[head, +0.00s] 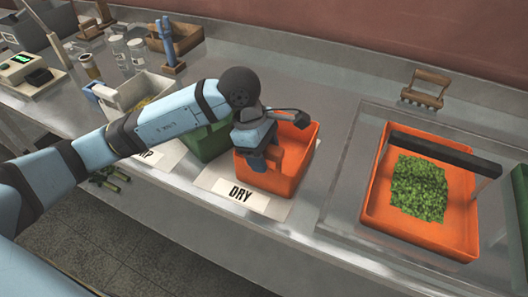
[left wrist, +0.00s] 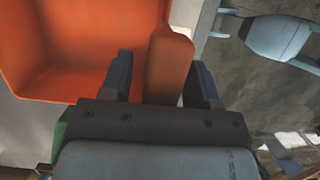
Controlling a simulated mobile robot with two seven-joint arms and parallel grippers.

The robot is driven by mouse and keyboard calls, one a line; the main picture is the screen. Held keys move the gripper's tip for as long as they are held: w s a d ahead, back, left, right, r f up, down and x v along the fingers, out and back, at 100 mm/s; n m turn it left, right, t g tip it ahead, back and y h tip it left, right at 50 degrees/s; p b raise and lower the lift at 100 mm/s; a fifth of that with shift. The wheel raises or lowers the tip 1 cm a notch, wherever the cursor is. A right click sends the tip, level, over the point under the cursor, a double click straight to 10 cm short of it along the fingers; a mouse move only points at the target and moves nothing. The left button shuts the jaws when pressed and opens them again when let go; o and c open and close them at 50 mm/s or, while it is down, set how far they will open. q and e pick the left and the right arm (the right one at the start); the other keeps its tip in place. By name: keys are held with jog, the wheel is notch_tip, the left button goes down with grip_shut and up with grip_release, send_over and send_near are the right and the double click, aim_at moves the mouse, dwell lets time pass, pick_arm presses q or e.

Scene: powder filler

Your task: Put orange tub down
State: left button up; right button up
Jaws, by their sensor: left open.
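The orange tub (head: 306,160) sits on the white card marked DRY (head: 240,192), near the counter's front edge. My left gripper (head: 258,158) is at the tub's front left side. In the left wrist view, its open fingers (left wrist: 161,82) stand on either side of an orange tab (left wrist: 170,62) on the tub wall (left wrist: 60,85), with a small gap visible beside the tab. The visible part of the tub's inside looks empty. The gripper and arm hide part of the tub. My right gripper is not in view.
A green tub (head: 208,142) stands just left, partly behind my arm. At right, an orange tray (head: 375,205) holds green leaves (head: 420,188) under a dark bar (head: 440,152). A wooden brush (head: 427,88) lies behind. Jars (head: 120,50) and a scale (head: 28,68) are at the back left.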

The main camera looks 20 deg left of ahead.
pick_arm(q)
jog(key=shift+r, duration=0.25)
jog(key=shift+a+r, duration=0.15)
jog(key=shift+r, duration=0.15)
jog(key=v, duration=1.1)
jog(key=shift+r+b, duration=0.1)
jog(key=shift+b, duration=0.3)
jog(key=shift+s, duration=0.1)
